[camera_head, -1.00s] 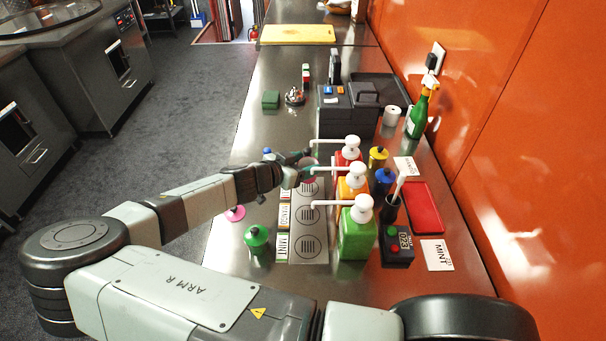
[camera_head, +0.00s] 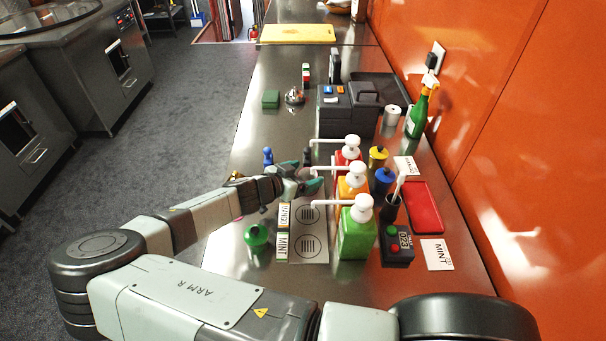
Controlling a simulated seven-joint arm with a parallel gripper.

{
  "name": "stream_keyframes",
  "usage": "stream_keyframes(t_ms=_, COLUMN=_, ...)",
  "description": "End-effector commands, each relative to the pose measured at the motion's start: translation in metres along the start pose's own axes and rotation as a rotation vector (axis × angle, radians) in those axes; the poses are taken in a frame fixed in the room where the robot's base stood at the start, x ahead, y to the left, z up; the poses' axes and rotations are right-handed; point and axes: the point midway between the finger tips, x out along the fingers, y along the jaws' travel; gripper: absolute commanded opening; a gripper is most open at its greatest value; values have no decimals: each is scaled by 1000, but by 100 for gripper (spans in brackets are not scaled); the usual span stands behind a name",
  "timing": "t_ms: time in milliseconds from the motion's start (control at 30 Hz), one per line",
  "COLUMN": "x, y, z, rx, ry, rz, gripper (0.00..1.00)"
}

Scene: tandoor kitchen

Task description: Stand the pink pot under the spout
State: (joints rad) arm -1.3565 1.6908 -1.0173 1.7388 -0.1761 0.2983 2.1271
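My gripper (camera_head: 310,173) is at the far end of the pale mat (camera_head: 308,258), among the thin white spouts. Its dark and teal fingers look spread apart. The arm and spouts cover what may lie between them, and I cannot tell whether they hold anything. I cannot make out the pink pot clearly. My forearm covers the spot left of the mat where a pink item showed earlier. Pump bottles in red (camera_head: 344,160), orange (camera_head: 347,188) and green (camera_head: 356,238) stand in a row, their spouts reaching left over the mat.
A green lidded item (camera_head: 257,238) stands left of the mat, near my forearm. A small blue item (camera_head: 267,156) stands beyond my wrist. A red tray (camera_head: 424,207) and a black box with buttons (camera_head: 397,246) lie right of the bottles. The counter's left strip is mostly free.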

Motion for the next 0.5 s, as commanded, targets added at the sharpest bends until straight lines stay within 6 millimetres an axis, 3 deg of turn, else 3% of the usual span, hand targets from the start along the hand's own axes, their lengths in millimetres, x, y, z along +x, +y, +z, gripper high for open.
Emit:
stream_keyframes(t_ms=267, x=-2, y=0, z=-4, rx=1, ry=0, rz=0, gripper=86)
stream_keyframes(t_ms=500, x=-44, y=-2, z=-2, rx=0, ry=-2, rz=-5, gripper=86)
